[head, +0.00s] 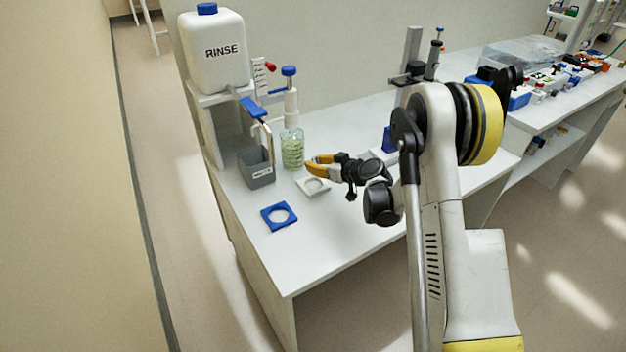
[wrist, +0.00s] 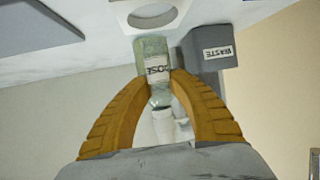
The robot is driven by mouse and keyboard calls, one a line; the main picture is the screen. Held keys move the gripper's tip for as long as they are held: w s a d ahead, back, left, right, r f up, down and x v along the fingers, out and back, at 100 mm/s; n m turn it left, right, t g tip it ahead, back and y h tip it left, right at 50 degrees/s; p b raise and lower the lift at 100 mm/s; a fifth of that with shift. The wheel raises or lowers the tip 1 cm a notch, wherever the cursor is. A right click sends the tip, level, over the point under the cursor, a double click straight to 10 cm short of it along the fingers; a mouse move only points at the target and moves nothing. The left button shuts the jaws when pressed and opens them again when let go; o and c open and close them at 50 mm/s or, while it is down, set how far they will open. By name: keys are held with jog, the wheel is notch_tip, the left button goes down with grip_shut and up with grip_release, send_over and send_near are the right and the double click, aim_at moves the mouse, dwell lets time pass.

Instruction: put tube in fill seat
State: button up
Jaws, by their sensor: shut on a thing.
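My gripper (head: 313,165) is shut, its yellow fingers closed on a small clear glass piece, the tube (wrist: 160,96), as the wrist view shows. The tube's ends are hard to make out there, and the head view does not show it separately. A clear bottle (head: 292,149) of pale green beads, with a white pump and blue top, stands at the fingertips; in the wrist view the bottle (wrist: 151,47) shows its label upside down. A white seat with a round opening (head: 305,192) lies just below my fingers and is at the wrist view's top (wrist: 125,17). I cannot tell which seat is for filling.
A blue square ring (head: 269,224) lies nearer the front edge of the white bench (head: 330,235). A grey waste bin (head: 257,172) stands left of the bottle, and a white rinse tank (head: 213,60) sits on a stand behind it.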

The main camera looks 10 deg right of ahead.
jog(key=shift+a+f, duration=0.2)
jog(key=shift+a, duration=0.1)
jog(key=shift+f, duration=0.25)
notch_tip(320, 180, down, 4)
jog(key=shift+r+b, duration=0.2)
jog(key=shift+b, duration=1.05)
jog(key=shift+r, duration=0.1)
jog(key=o, duration=0.7)
jog(key=shift+o, duration=0.2)
